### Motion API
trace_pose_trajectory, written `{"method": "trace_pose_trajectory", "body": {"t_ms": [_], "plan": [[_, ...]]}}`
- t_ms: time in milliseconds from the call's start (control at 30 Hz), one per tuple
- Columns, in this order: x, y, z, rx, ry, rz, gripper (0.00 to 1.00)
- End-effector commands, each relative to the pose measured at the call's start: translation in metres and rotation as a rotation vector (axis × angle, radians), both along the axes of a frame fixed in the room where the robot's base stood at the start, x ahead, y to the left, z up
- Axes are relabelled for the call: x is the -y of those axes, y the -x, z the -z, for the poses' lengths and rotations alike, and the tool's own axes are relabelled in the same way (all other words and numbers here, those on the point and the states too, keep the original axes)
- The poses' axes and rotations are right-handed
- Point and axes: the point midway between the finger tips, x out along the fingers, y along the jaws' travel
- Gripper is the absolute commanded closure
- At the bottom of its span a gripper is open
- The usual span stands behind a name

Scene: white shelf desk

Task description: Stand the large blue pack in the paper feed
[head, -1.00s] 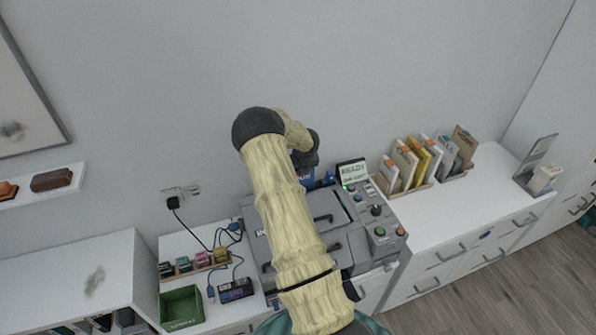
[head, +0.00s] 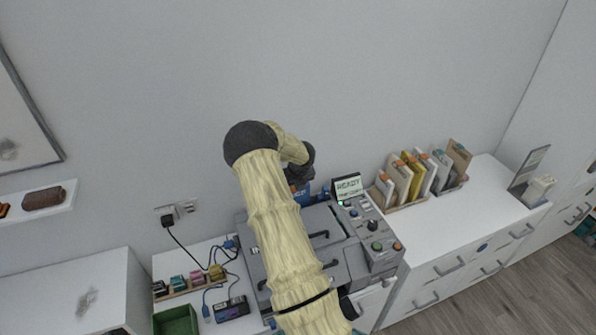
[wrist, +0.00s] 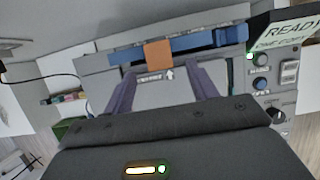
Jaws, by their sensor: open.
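The large blue pack (wrist: 190,43) shows in the wrist view as a long blue edge with an orange tab (wrist: 158,54). It sits in the paper feed (wrist: 150,76) at the back of the grey machine and looks upright. My gripper (wrist: 165,85) is open, its two purple fingers apart with nothing between them. The fingers point toward the pack, and the tab lies in line with the gap; I see no grip on it. In the head view my arm hides most of the feed, and only a bit of blue (head: 303,190) shows below my wrist.
The machine's display (head: 347,187) reads READY, above a panel of knobs (head: 372,226). Folders in holders (head: 415,180) stand to the right. Ink blocks (head: 190,282), cables and a green bin (head: 176,320) are at the left. The right desktop front (head: 450,222) is clear.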

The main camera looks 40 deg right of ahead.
Motion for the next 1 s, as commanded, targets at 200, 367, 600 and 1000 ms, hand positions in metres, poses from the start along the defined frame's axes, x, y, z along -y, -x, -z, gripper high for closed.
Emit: {"method": "trace_pose_trajectory", "body": {"t_ms": [200, 367, 600, 1000], "plan": [[-0.004, 0.013, -0.035, 0.004, 0.001, 0.000, 0.42], [-0.007, 0.024, -0.063, 0.004, 0.001, 0.000, 0.42], [-0.011, 0.041, -0.108, 0.004, 0.001, 0.000, 0.42], [-0.015, 0.056, -0.145, 0.000, 0.001, 0.001, 0.42]]}}
